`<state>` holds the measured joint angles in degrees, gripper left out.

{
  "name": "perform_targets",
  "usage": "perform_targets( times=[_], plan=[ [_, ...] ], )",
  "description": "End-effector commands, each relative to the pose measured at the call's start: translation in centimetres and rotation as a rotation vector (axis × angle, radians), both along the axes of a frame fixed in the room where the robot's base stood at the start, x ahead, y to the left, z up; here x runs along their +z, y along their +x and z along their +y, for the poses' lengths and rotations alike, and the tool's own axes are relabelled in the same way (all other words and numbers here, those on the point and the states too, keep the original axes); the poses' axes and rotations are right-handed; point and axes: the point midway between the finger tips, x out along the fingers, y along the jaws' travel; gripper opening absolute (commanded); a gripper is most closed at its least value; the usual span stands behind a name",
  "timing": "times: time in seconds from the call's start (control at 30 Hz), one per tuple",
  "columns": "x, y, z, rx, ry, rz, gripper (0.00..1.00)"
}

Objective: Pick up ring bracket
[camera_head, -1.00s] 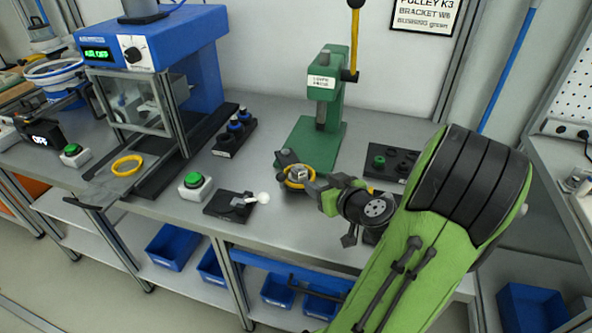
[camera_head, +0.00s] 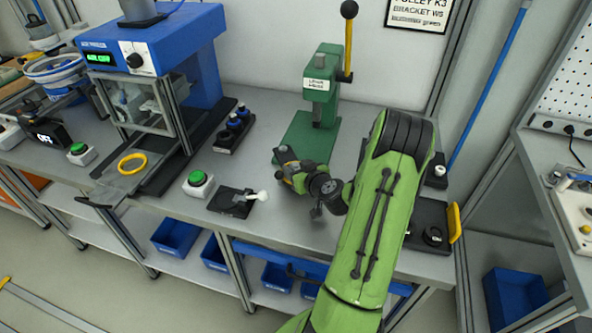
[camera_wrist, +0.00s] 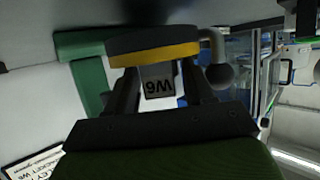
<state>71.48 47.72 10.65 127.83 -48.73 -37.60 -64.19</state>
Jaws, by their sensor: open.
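In the wrist view, a grey block marked W6 (camera_wrist: 158,84) sits between the two dark fingers of my gripper (camera_wrist: 160,95). A thick dark and yellow ring (camera_wrist: 155,48) lies just beyond it, and the two look like one ring bracket. The fingers are open on either side of the block; whether they touch it I cannot tell. In the head view my gripper (camera_head: 285,162) is low over the bench, in front of the green lever press (camera_head: 318,100). It hides most of the bracket there. A curved grey part (camera_wrist: 218,62) shows beside the ring.
A blue machine (camera_head: 165,45) stands left, with a yellow ring (camera_head: 132,163) on its front plate. A green button box (camera_head: 199,184) and a black fixture with a white-knobbed lever (camera_head: 236,202) are left of my gripper. A dark tray (camera_head: 425,212) lies right of my arm.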

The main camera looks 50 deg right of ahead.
Motion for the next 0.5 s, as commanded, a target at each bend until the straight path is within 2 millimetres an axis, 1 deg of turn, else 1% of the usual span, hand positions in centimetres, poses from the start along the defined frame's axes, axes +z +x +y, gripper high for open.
perform_targets(
  times=[0.03, 0.33, 0.37, 0.4, 0.5],
  plan=[
    [-0.01, -0.02, 0.00, 0.000, 0.000, 0.000, 0.53],
    [-0.02, -0.06, 0.00, 0.000, 0.000, 0.001, 0.07],
    [0.03, -0.05, 0.00, 0.000, 0.000, -0.001, 0.05],
    [0.03, -0.04, 0.00, 0.000, 0.000, -0.001, 0.00],
    [0.03, -0.05, 0.00, 0.000, 0.000, 0.000, 0.00]
  ],
)
